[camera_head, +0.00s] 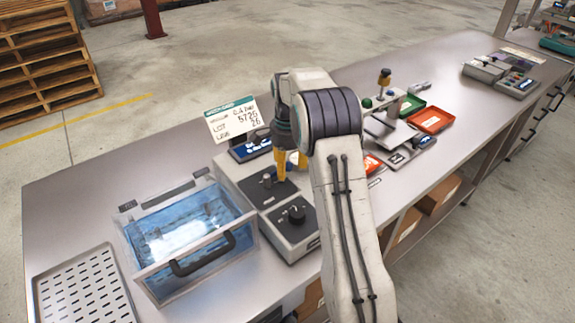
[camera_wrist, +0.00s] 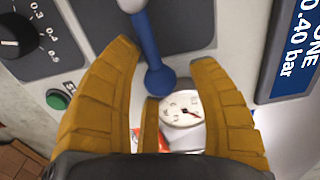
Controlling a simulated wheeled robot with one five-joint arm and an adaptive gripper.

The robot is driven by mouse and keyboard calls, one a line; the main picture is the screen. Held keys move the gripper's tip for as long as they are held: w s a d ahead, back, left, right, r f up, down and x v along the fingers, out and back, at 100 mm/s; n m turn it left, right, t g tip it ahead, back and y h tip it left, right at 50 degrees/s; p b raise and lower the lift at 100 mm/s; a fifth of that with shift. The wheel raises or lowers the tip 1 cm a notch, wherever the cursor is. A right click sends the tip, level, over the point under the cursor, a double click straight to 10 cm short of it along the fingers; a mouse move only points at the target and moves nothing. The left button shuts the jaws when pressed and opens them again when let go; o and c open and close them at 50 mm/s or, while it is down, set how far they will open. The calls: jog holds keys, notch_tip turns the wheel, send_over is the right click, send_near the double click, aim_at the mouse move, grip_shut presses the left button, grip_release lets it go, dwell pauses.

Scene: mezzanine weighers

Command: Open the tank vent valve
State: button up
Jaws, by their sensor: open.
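In the head view my gripper (camera_head: 286,165) points down over the grey control box (camera_head: 235,172), and my arm hides part of the box. The clear tank (camera_head: 185,235), with a blue interior and a black front handle, stands left of the box.
The wrist view shows a black dial (camera_wrist: 18,34), a green button (camera_wrist: 58,99), a round gauge (camera_wrist: 182,108) and a display (camera_wrist: 297,45) reading 0.40 bar. A perforated tray (camera_head: 85,292), a written card (camera_head: 233,119) and a red tray (camera_head: 431,120) are on the bench.

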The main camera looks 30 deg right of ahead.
jog(key=shift+c, duration=0.5)
grip_shut()
